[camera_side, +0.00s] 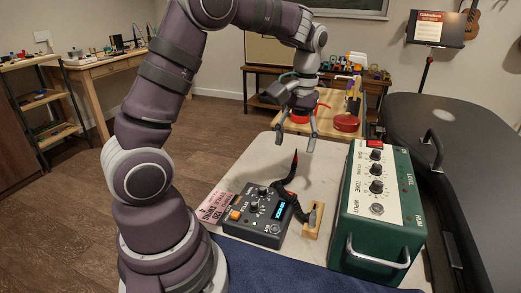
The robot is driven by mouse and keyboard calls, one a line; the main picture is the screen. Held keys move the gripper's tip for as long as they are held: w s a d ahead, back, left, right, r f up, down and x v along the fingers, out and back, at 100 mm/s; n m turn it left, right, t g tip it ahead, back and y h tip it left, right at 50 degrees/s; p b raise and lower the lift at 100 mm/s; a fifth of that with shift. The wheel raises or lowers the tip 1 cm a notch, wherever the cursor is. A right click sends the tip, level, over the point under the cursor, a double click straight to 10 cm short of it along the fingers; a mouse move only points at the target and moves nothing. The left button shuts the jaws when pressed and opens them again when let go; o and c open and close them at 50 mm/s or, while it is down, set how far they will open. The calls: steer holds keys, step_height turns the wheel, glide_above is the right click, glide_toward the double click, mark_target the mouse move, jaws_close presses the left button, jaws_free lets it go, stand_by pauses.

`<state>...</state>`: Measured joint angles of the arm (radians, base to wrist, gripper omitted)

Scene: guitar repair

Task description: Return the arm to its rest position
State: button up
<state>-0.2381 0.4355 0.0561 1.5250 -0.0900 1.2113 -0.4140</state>
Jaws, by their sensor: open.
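My gripper (296,142) is open and empty, with its fingers pointing down. It hangs above the far part of the light work table (238,170), beyond the pedal and left of the green amplifier. My arm reaches up from its base at the lower left and bends over to the right. No object shows between the fingers.
A grey pedal (258,222) with knobs, a pink ticket-like card (217,206) and a small wooden block (313,222) with a dark curved cable lie below. A green amplifier (378,240) stands right. A black case (460,150) is farther right. Air left of my gripper is free.

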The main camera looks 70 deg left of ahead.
steer(key=shift+r, duration=0.1)
steer(key=s+d+r+m+t, duration=0.5)
steer(key=s+d+m+t, duration=0.1)
steer(key=s+d+m, duration=0.3)
steer(key=shift+s+h, duration=0.3)
steer(key=shift+s, duration=0.15)
stand_by(1.0)
